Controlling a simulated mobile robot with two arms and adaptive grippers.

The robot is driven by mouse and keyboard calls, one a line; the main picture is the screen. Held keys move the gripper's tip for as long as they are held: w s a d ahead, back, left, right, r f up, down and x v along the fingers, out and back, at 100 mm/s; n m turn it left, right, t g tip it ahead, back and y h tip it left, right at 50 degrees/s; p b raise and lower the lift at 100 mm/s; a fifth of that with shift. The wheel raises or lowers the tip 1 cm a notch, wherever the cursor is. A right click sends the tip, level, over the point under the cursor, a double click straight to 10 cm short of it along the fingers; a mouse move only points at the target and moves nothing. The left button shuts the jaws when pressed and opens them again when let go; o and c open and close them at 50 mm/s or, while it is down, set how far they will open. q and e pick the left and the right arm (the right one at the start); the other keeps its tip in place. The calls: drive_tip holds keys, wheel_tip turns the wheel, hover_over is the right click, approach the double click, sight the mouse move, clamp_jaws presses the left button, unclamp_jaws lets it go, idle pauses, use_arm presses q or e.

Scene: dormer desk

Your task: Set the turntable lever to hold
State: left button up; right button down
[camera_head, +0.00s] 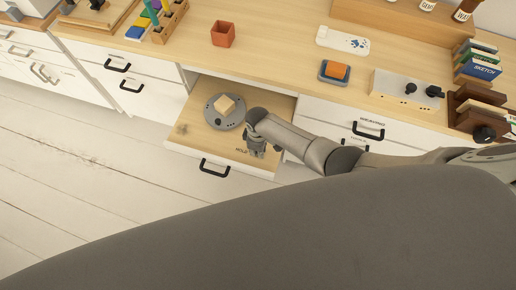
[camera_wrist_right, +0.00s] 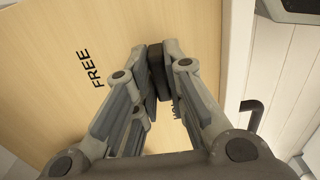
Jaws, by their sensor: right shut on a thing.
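The grey round turntable (camera_head: 224,111) lies in the open drawer with a pale wooden block (camera_head: 227,104) on top. My right gripper (camera_head: 254,151) reaches down into the drawer to the right of the turntable. In the wrist view, my right gripper (camera_wrist_right: 158,70) is shut on a dark lever (camera_wrist_right: 157,76), mostly hidden between the fingers. The word FREE (camera_wrist_right: 90,69) is printed on the drawer floor left of the fingers. Another label beyond them is partly covered and reads only in part. In the head view the lever is hidden by my gripper. My left gripper is not in view.
The open drawer (camera_head: 188,148) has a white front with a black handle (camera_head: 214,169). Above it, the wooden desktop (camera_head: 275,62) carries a terracotta pot (camera_head: 223,35), an orange block on a blue tray (camera_head: 334,72) and a white box with black knobs (camera_head: 405,92).

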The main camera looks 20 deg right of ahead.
idle(0.3)
drive_tip(key=c, duration=1.5)
unclamp_jaws()
wheel_tip(320, 180, up, 12)
